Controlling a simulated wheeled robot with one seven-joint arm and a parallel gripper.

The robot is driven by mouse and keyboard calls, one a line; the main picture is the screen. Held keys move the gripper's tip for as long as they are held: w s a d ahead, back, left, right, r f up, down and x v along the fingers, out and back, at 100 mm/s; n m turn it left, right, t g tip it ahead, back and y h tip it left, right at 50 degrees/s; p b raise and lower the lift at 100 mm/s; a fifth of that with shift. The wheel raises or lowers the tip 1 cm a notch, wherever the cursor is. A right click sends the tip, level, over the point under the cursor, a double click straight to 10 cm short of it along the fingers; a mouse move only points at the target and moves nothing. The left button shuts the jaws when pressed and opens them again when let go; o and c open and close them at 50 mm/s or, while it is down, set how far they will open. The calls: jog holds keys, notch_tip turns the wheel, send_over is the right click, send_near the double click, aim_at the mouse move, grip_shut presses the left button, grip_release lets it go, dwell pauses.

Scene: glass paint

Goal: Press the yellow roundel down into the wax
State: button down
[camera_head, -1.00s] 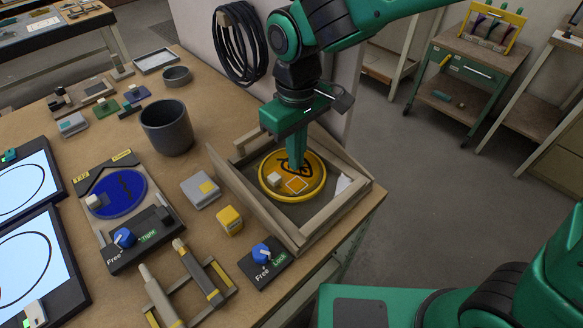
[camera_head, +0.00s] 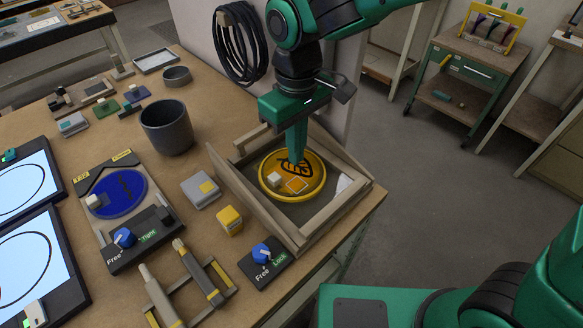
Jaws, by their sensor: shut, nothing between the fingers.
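The yellow roundel (camera_head: 311,181) is a round disc with a dark leaf drawing, a pale square outline and a small pale block on it. It lies in a wooden-framed tray (camera_head: 327,229) on the grey bed, which I take for the wax (camera_head: 301,211). My green gripper (camera_head: 295,160) is shut and empty, pointing down with its tips at the far left part of the roundel. I cannot tell whether the tips touch it. The gripper hides a little of the roundel's far edge.
A blue knob (camera_head: 261,252) marked Free and Lock sits before the tray. A yellow block (camera_head: 230,221), a grey block (camera_head: 201,190) and a dark cup (camera_head: 167,128) stand to the left. A blue disc (camera_head: 118,194) lies in a holder. The wall is close behind the tray.

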jog(key=shift+r, duration=2.6)
